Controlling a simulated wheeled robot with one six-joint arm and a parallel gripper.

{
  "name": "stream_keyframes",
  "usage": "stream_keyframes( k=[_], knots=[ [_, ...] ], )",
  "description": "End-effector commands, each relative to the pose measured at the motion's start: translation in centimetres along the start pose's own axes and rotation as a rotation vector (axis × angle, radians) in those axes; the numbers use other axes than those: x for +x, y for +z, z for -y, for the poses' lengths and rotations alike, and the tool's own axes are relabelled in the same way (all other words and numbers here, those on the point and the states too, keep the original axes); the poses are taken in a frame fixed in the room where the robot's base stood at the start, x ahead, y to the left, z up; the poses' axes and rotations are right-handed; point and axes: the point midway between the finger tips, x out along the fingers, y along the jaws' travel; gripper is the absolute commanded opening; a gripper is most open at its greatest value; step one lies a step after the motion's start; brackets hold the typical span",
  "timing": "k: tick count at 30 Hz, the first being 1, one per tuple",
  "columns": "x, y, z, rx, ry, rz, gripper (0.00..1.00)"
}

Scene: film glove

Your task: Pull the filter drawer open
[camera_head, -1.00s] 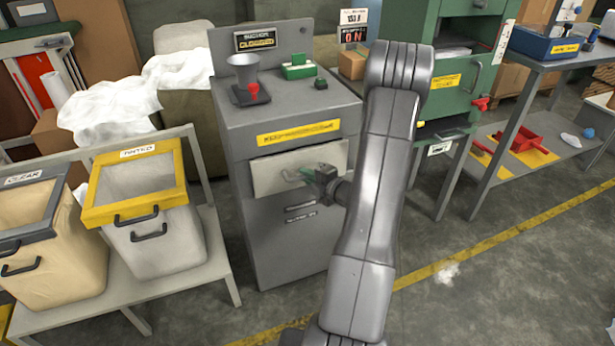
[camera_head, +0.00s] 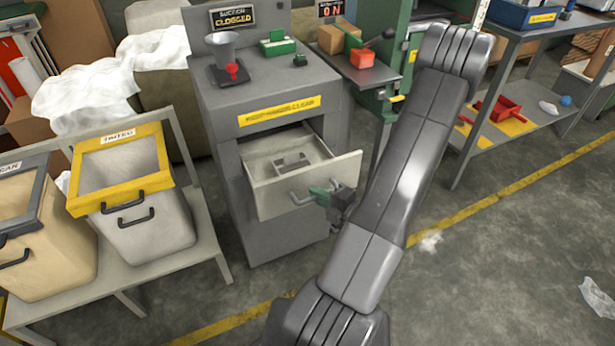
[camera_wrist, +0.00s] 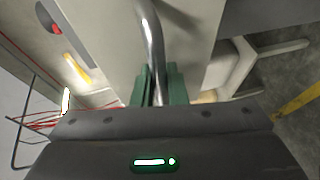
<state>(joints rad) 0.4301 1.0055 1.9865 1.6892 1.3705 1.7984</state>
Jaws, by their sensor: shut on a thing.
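The filter drawer (camera_head: 275,203) stands partly out of the front of the grey cabinet (camera_head: 275,242), with a low grey shape visible inside it. My gripper (camera_head: 328,194) is at the right part of the drawer's metal bar handle (camera_head: 302,199). In the wrist view the green fingers (camera_wrist: 158,86) are shut on the handle (camera_wrist: 149,30), one on each side of the bar. The drawer front fills much of the upper wrist view.
Yellow-rimmed (camera_head: 118,165) and grey-rimmed (camera_head: 40,215) bins stand on a rack to the left. A funnel stand (camera_head: 229,62) sits on the cabinet. A shelf table (camera_head: 545,75) stands right. Floor in front is mostly clear, with a yellow line.

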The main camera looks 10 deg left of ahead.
Motion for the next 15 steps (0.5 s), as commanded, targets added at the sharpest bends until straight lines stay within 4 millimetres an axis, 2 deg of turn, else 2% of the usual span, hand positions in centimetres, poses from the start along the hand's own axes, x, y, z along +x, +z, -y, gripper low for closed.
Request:
stream_keyframes(
  k=[1, 6, 15],
  knots=[
    [-1.0, -0.3, 0.1, 0.005, -0.001, 0.004, 0.00],
    [-3.3, -1.3, 0.6, 0.003, 0.000, 0.002, 0.00],
    [-4.9, -2.0, 1.0, 0.000, 0.000, 0.000, 0.00]
  ],
)
